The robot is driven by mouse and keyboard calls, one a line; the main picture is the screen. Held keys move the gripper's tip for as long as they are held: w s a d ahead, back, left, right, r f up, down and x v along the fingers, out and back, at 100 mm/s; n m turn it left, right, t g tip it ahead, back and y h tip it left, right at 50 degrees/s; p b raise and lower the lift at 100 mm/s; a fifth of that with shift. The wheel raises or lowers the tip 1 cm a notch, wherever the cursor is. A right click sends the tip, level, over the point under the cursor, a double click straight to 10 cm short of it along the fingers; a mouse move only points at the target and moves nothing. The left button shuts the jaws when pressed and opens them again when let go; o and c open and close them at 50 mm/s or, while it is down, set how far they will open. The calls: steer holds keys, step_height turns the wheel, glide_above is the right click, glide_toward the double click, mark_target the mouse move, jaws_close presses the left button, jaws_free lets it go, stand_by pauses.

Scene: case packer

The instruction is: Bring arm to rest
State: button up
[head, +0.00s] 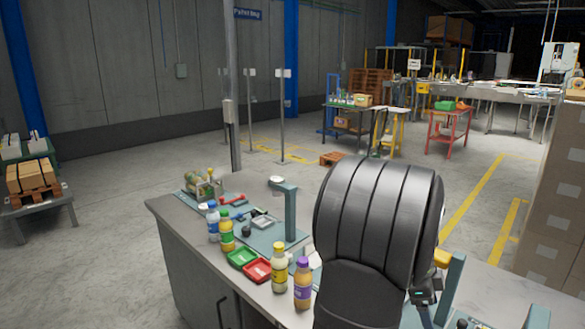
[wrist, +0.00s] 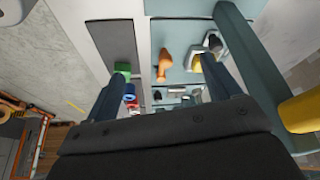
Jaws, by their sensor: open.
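My gripper (wrist: 162,70) is open in the wrist view, its two dark blue-grey fingers spread apart with nothing held between them. My black arm (head: 375,225) rises over the right part of the workbench in the head view and hides much of the bench behind it. The gripper's fingers cannot be made out clearly in the head view. Below the gripper, the wrist view shows an orange object (wrist: 165,64) on a pale teal surface.
The grey bench (head: 163,215) holds bottles, a green tray (head: 242,258), a red tray (head: 257,271) and a teal post (head: 291,215). A yellow bottle (head: 279,268) and purple bottle (head: 303,283) stand left of my arm. Stacked cartons (head: 555,200) are at right. Open floor lies behind.

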steer(key=w+a+r+n+t, duration=0.2)
steer(key=w+a+n, duration=0.4)
steer(key=a, duration=0.1)
steer(key=shift+h, duration=0.3)
steer(key=o, duration=0.4)
steer(key=shift+d, duration=0.1)
steer(key=s+d+r+n+t, duration=0.1)
steer(key=s+d+r+n, duration=0.4)
steer(key=r, duration=0.3)
steer(key=s+d+r+n, duration=0.3)
steer(key=s+d+r, duration=0.2)
steer(key=d+r, duration=0.2)
steer(key=x, duration=0.9)
steer(key=shift+w+f, duration=0.25)
steer(key=shift+w, duration=0.1)
